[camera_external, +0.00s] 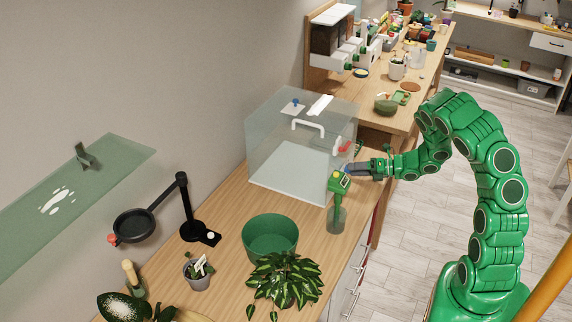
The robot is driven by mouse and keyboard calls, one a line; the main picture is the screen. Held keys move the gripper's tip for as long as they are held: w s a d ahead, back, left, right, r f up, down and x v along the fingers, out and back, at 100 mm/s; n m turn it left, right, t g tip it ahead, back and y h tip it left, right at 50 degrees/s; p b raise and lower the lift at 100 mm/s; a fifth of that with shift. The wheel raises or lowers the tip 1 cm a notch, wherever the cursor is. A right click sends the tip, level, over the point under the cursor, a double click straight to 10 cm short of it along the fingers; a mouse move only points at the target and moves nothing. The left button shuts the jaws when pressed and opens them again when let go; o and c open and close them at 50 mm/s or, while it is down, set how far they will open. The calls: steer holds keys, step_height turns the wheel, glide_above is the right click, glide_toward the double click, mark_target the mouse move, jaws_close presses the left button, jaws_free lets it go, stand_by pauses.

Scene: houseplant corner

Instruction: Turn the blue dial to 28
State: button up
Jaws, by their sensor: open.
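A small blue knob (294,103), likely the blue dial, sits on the lid of a clear glass case (270,150). Its markings and setting are too small to read. My gripper (350,168) reaches in from the right, at the case's front right corner, well below and to the right of the knob. It is open, with nothing visibly held. Its fingertips are just above a green device with a yellow face (341,182); I cannot tell whether they touch it.
A white handle (308,126) and a red part (344,147) are on the case. A green pot (270,238), leafy plant (286,278) and black lamp-like stand (188,208) share the wooden counter. A second, crowded bench (425,75) stands behind.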

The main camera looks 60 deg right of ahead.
steer(key=shift+w, duration=0.1)
jaws_close()
steer(key=shift+d+f+m+t+y, duration=0.15)
steer(key=shift+m+t+y, duration=0.2)
steer(key=shift+m, duration=0.65)
steer(key=shift+a+f+m+t+y, duration=0.1)
steer(key=shift+m+t+y, duration=0.25)
steer(key=shift+m, duration=0.65)
jaws_free()
steer(key=shift+v, duration=3.9)
steer(key=shift+d+r, duration=0.1)
